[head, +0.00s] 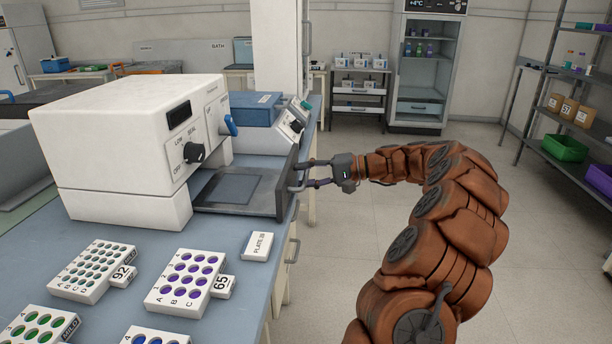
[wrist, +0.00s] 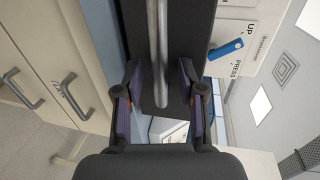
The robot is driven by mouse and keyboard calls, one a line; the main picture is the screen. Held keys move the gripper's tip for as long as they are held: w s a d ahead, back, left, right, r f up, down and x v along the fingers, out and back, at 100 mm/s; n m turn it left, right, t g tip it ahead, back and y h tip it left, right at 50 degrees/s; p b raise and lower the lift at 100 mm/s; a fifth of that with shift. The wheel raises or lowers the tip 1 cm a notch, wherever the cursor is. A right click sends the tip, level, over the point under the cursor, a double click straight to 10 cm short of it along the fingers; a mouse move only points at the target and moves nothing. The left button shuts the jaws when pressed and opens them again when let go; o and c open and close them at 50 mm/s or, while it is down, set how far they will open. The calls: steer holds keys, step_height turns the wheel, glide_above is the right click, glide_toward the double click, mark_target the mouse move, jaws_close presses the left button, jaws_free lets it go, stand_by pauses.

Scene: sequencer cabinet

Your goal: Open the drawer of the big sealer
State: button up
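The big sealer (head: 125,140) is a large white box with a knob and a blue lever, on the blue bench. Its dark grey drawer (head: 212,207) stands out to the right, showing a square recess with nothing in it. A metal bar handle (head: 294,178) is on the drawer's dark front panel. My gripper (head: 306,175) is at the handle from the right. In the wrist view, the handle (wrist: 157,45) runs between the two fingers of my gripper (wrist: 158,92), with gaps on both sides. The fingers are open and I see no grip on the bar.
Well racks (head: 187,281) and a small white box labelled PLATE (head: 258,246) lie on the bench (head: 225,325) in front of the sealer. A smaller device with a blue lid (head: 256,109) stands behind the drawer. The floor (head: 345,225) right of the bench is clear.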

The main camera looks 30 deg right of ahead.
steer(key=v, duration=1.2)
stand_by(0.6)
